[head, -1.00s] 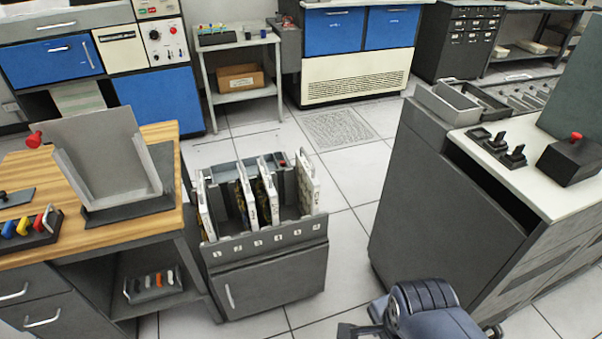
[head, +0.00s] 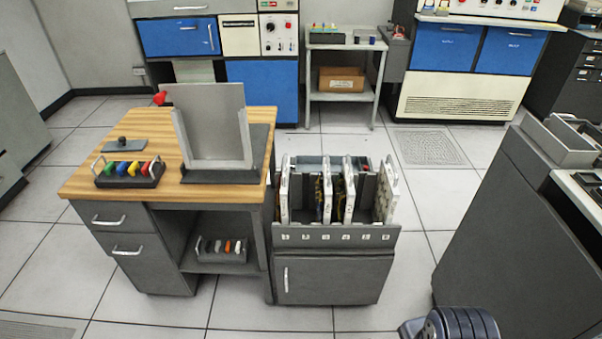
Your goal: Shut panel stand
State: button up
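A grey panel stand (head: 210,177) is on the wooden desk top, with dark base and light side brackets. A flat grey plate (head: 212,120) stands up in it, leaning back slightly. A red ball knob (head: 160,98) shows at the plate's upper left edge. I cannot tell from here whether the stand is latched. Only a dark ridged part of my own arm shows at the bottom right. My gripper's fingers are not in view.
The desk (head: 90,183) carries a rack of coloured-handled plugs (head: 128,172) and a small grey plate with a knob (head: 124,144). A cart (head: 330,278) with upright numbered panels stands to its right. A dark grey machine (head: 520,240) is at right. The floor in front is clear.

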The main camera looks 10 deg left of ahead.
aim_at(209, 120)
jog(key=u, duration=1.25)
